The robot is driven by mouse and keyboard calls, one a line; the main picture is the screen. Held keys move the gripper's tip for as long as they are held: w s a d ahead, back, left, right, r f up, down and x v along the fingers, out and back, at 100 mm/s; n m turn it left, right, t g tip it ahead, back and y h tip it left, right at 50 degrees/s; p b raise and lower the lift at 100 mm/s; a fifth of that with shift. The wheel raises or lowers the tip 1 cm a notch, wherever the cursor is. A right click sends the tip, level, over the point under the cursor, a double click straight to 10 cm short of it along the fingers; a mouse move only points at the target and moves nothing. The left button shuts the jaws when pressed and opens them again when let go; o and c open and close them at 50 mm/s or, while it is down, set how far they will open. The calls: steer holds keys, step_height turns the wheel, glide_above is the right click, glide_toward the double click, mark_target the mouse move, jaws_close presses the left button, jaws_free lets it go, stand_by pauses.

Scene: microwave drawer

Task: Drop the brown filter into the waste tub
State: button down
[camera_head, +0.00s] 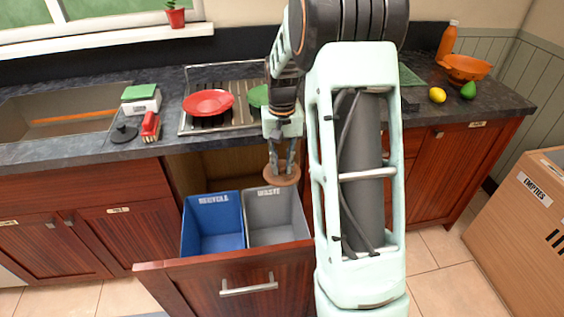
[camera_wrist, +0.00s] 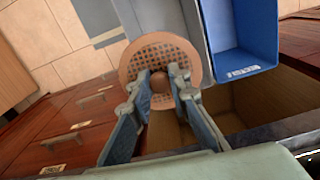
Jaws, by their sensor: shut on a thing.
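My gripper (camera_head: 282,160) points down and is shut on the brown filter (camera_head: 284,176), a round disc with a mesh of holes. In the wrist view my gripper (camera_wrist: 172,84) pinches the brown filter (camera_wrist: 133,60) at its middle knob. The grey waste tub (camera_head: 278,207), labelled WASTE, stands in the pulled-out drawer. The filter is held above the back part of the waste tub, near its rear rim. The tub also shows behind the filter in the wrist view (camera_wrist: 138,16). It looks empty where I can see inside.
The blue recycle tub (camera_head: 212,225) stands left of the waste tub in the same drawer (camera_head: 222,284). The counter (camera_head: 165,148) behind holds a red plate (camera_head: 208,102) on the drainer. An EMPTIES box (camera_head: 530,210) stands at the right.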

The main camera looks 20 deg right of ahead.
mark_target(282, 166)
steer(key=shift+f, duration=0.1)
steer(key=c, duration=1.7)
jaws_free()
steer(key=shift+c, duration=0.2)
step_height(282, 166, up, 12)
